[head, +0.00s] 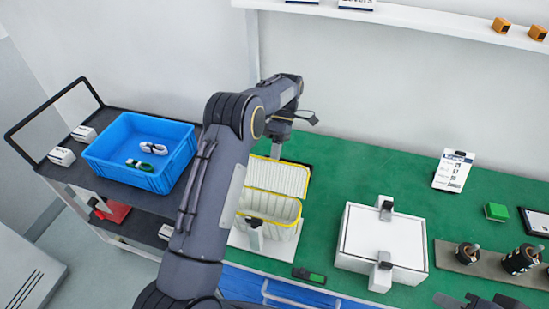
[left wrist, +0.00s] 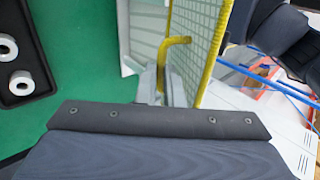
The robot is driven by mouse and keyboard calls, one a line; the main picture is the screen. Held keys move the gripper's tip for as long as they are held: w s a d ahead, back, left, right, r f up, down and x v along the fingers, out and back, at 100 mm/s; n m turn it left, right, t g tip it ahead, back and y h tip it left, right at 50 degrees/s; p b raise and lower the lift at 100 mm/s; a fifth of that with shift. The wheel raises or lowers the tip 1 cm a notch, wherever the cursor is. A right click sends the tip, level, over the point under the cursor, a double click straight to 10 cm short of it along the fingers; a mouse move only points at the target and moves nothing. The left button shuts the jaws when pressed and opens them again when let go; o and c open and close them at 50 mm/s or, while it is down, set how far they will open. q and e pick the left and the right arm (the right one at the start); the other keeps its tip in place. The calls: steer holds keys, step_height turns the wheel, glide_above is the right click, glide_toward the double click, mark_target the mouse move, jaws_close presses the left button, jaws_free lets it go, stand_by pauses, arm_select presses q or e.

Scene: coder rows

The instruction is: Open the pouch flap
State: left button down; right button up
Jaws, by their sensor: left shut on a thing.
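The pouch (head: 268,208) is a pale ribbed box with yellow edging, standing on a white base on the green bench in the head view. Its flap (head: 279,178), pale with a yellow rim, stands raised at the pouch's back side, and the opening shows. My left gripper (head: 276,148) is at the flap's upper edge, shut on it. In the left wrist view the yellow rim (left wrist: 176,41) comes down to the grey jaws (left wrist: 165,85); the exact contact is partly hidden. A dark part that looks like my right gripper (head: 475,301) shows at the bottom edge, cut off.
A white box (head: 362,240) with grey clips stands right of the pouch. A small black-and-green device (head: 309,275) lies in front. A blue crate (head: 119,146) sits on the cart at left. A card stand (head: 454,170) and dark round parts (head: 521,259) are at right.

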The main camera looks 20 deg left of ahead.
arm_select(q)
steer(key=shift+s+f, duration=0.1)
steer(key=shift+f, duration=0.4)
steer(key=c, duration=1.9)
jaws_free()
steer(key=o, duration=0.4)
steer(key=shift+w+a, duration=0.1)
steer(key=shift+w, duration=0.1)
steer(key=shift+c, duration=0.2)
steer(key=shift+s+r, duration=0.1)
steer(key=shift+r, duration=0.05)
steer(key=shift+r, duration=0.1)
